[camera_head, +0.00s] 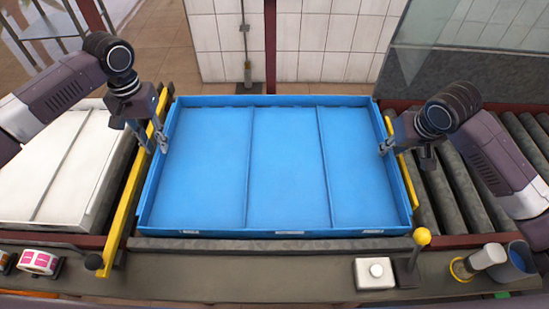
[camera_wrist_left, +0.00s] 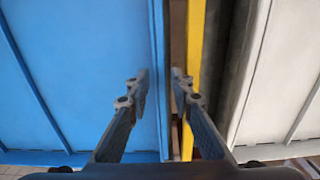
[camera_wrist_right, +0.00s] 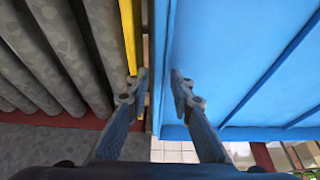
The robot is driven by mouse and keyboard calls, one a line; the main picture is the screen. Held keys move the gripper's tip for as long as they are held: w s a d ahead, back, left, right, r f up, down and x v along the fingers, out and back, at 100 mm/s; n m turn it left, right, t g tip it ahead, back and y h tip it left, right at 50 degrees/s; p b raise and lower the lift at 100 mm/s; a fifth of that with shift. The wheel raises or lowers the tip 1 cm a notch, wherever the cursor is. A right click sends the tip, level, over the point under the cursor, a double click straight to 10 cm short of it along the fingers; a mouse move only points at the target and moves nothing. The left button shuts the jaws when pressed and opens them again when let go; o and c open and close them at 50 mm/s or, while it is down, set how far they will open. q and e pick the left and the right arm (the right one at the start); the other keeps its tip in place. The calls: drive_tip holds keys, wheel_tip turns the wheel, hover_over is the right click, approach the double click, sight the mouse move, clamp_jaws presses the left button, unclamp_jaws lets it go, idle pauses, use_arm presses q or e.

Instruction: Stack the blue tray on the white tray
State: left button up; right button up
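The blue tray (camera_head: 285,165) lies flat on the conveyor in the middle of the head view, and it looks empty. The white tray (camera_head: 50,165) lies to its left, beyond a yellow rail, partly cut off by the frame and covered by my left arm. My left gripper (camera_head: 160,142) is at the blue tray's left wall, with its open fingers on either side of the wall in the left wrist view (camera_wrist_left: 158,88). My right gripper (camera_head: 386,146) is at the right wall, its open fingers astride that wall in the right wrist view (camera_wrist_right: 157,88). Whether any finger touches is unclear.
Yellow rails (camera_head: 128,205) run along both sides of the blue tray. Bare rollers (camera_head: 455,185) lie to the right. The front ledge holds a label roll (camera_head: 40,262), a white button box (camera_head: 375,273), a yellow-knobbed lever (camera_head: 421,237) and cups (camera_head: 487,257).

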use_arm(q)
drive_tip(key=shift+f, duration=0.7)
use_arm(e)
drive_tip(key=shift+w+f, duration=0.3)
drive_tip(key=shift+f, duration=0.35)
use_arm(q)
drive_tip(key=shift+c, duration=0.6)
use_arm(e)
drive_tip(key=shift+c, duration=0.6)
use_arm(q)
clamp_jaws()
use_arm(e)
clamp_jaws()
use_arm(q)
drive_tip(key=shift+r, duration=0.1)
use_arm(e)
drive_tip(key=shift+r, duration=0.1)
